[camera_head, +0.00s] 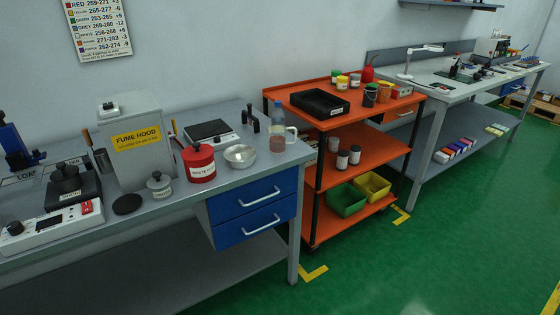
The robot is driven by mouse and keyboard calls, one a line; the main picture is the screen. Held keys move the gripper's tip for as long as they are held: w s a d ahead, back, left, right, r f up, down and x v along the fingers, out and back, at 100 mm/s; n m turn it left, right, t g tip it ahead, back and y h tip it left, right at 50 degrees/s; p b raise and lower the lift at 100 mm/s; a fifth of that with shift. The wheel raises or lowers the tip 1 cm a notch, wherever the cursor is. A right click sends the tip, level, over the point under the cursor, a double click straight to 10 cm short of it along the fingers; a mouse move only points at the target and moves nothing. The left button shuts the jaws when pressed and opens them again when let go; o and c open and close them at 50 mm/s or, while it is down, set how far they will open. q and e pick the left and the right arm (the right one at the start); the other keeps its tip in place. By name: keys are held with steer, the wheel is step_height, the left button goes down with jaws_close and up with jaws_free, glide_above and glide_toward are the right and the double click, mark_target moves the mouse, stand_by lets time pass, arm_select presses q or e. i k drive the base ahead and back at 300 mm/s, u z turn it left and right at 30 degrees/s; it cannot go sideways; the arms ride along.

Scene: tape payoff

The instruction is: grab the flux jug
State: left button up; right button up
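A clear jug (277,134) with a pinkish-brown lower part and a handle on its right side stands upright near the right end of the grey bench (168,212). It appears to be the flux jug, but I can read no label on it. Nothing covers it from this view. Neither of my grippers shows in the head view.
Left of the jug are a metal bowl (240,155), a red canister (199,163) and a flat scale (210,133). Small dark upright pieces (250,118) stand behind. An orange cart (335,123) stands right of the bench. Green floor (400,265) is open in front.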

mark_target(275, 132)
steer(key=z, duration=0.7)
steer(key=i, duration=0.7)
steer(key=z, duration=0.6)
steer(key=i, duration=1)
steer(key=u, duration=0.35)
